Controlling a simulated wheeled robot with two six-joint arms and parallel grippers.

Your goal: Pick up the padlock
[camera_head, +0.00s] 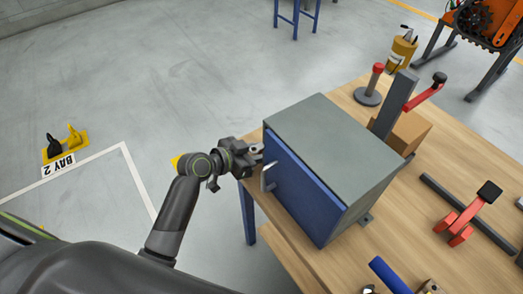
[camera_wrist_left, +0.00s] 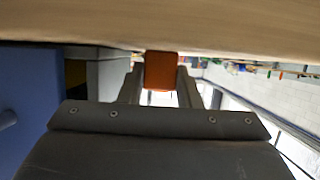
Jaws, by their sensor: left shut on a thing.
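My left gripper (camera_head: 256,156) is at the left edge of the workbench, beside the blue door of a grey cabinet. In the left wrist view, the gripper (camera_wrist_left: 161,82) is shut on a small orange-brown block (camera_wrist_left: 161,70), which looks like the padlock's body. No shackle shows, so I cannot be sure of it. In the head view the held thing is hidden by the gripper and the cabinet. My right gripper is not in view.
The grey cabinet (camera_head: 335,140) with a pale door handle (camera_head: 267,177) stands right of my left gripper. Open floor (camera_head: 170,80) lies left.

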